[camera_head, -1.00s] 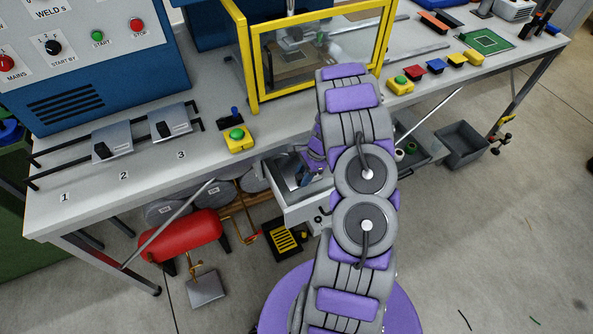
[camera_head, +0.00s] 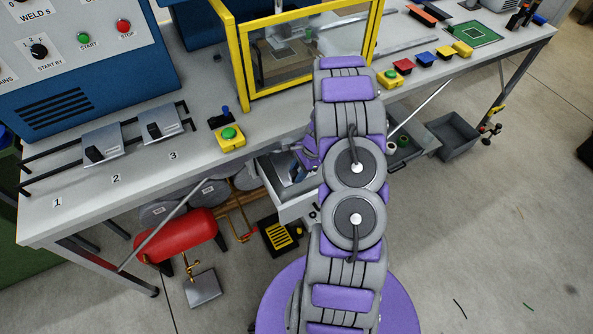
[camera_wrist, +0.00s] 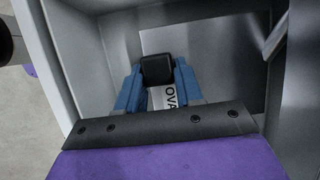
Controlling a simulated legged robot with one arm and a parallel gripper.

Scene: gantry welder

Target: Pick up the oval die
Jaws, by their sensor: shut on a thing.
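The oval die is a dark block (camera_wrist: 157,69) with a light label (camera_wrist: 163,98) below it that reads "OVA", the rest of the word being covered. My gripper (camera_wrist: 157,78) shows in the wrist view, with its blue fingers on both sides of the die and shut on it. Gripper and die are inside the open grey drawer (camera_wrist: 62,60). In the head view the drawer (camera_head: 297,208) sticks out under the bench, and my arm hides part of it. I cannot tell whether the die touches the drawer floor.
The drawer walls stand close around my gripper. A flat grey plate (camera_wrist: 205,50) lies in the drawer behind the die. The bench (camera_head: 130,195) is above the drawer. A red tank (camera_head: 178,235) stands to the left and a grey bin (camera_head: 455,135) to the right.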

